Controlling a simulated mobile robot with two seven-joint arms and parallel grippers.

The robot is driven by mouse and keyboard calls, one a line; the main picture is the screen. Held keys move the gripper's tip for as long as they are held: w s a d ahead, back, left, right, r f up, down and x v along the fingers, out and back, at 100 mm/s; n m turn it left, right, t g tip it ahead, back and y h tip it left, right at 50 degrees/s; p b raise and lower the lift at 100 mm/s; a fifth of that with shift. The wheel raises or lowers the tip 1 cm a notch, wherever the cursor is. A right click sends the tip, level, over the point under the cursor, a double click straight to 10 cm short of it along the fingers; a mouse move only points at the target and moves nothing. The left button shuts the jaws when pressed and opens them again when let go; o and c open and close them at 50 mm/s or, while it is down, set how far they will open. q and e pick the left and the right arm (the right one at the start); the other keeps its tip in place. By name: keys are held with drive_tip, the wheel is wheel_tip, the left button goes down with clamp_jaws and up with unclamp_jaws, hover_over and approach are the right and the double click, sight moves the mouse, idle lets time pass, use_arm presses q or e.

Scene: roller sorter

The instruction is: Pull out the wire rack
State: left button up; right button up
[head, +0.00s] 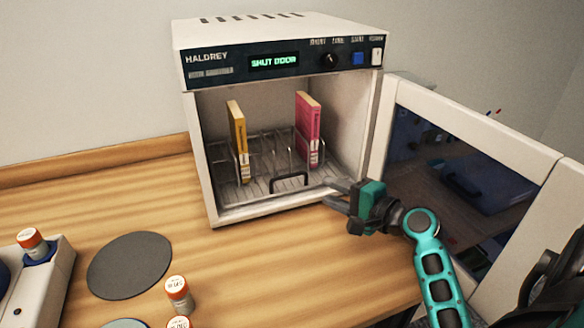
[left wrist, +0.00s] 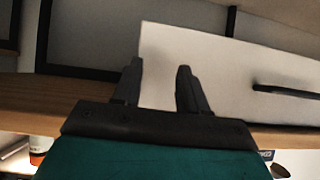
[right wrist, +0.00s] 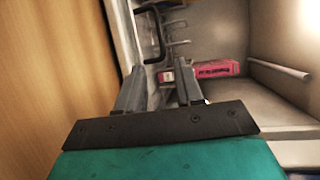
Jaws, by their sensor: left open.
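The wire rack (head: 262,172) sits inside the open white cabinet (head: 200,150), low near its floor. It carries a yellow book (head: 238,135) and a pink book (head: 307,125), both upright. Its black handle (head: 289,178) is at the front edge; it also shows in the right wrist view (right wrist: 153,38). My right gripper (head: 332,192) is open and empty at the cabinet's front right corner, right of the handle and apart from it. The right wrist view shows its spread fingers (right wrist: 160,82) below the handle. My left gripper (left wrist: 158,75) is open and empty, outside the head view.
The cabinet door (head: 458,160) stands wide open on the right, beside my right arm. A dark round mat (head: 130,265) and orange-capped bottles (head: 178,294) are on the wooden table (head: 240,270). The table in front of the cabinet is clear.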

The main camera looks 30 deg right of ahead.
sight(295, 176)
drive_tip(key=x, duration=1.2)
drive_tip(key=shift+w+a, duration=0.1)
drive_tip(key=shift+w, duration=0.25)
drive_tip(key=shift+c, duration=0.5)
clamp_jaws()
